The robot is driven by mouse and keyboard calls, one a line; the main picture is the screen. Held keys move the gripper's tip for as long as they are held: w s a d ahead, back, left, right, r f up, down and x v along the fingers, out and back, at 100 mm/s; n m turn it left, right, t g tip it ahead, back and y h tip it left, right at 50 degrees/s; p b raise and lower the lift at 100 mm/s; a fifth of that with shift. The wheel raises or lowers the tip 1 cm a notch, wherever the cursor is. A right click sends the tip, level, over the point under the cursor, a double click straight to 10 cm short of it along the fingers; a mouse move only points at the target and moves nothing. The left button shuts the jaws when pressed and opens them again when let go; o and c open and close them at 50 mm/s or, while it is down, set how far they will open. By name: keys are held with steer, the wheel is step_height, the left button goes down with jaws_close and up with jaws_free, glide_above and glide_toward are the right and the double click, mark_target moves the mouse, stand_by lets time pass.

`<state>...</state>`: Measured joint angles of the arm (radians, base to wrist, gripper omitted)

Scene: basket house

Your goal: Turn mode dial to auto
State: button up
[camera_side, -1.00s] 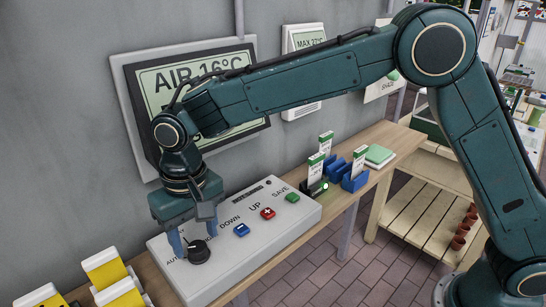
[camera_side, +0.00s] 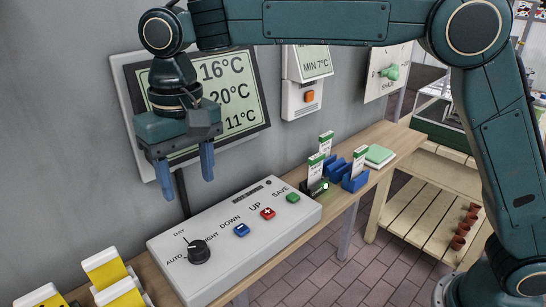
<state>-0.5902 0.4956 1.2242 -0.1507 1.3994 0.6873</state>
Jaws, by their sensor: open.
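The mode dial (camera_side: 199,251) is a black round knob at the left end of the white control box (camera_side: 283,238). Labels around it read AUTO, DAY and one partly covered, ending in "IGHT". A thin pointer line shows toward DAY at its upper left; its exact setting is hard to tell. My gripper (camera_side: 189,188) hangs above the box's back left edge, in front of the wall display. Its two blue fingers point down, apart and empty, well clear of the dial.
Blue DOWN (camera_side: 241,229), red UP (camera_side: 268,213) and green SAVE (camera_side: 292,197) buttons sit right of the dial. The wall display (camera_side: 240,94) shows temperatures. Yellow-and-white boxes (camera_side: 104,267) stand front left. Blue card holders (camera_side: 354,182) stand to the right.

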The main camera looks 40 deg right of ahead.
steer(key=s+d+r+t, duration=0.1)
steer(key=s+d+r, duration=0.1)
steer(key=d, duration=0.4)
steer(key=s+d+r+t, duration=0.1)
steer(key=s+d+r, duration=0.1)
steer(key=s+d, duration=0.2)
steer(key=s+d+r+t, duration=0.1)
steer(key=s+d, duration=0.3)
steer(key=d, duration=0.6)
steer(key=shift+r+y, duration=0.4)
steer(key=shift+r, duration=0.05)
steer(key=shift+s, duration=0.15)
steer(key=s+d+f+t, duration=0.1)
steer(key=s+d+f, duration=0.2)
steer(key=s+d, duration=0.2)
steer(key=s+d+f+t+h, duration=0.1)
steer(key=s+d+f, duration=0.2)
steer(key=s, duration=0.6)
steer(key=shift+d+f+m+t, duration=0.3)
steer(key=shift+d, duration=0.7)
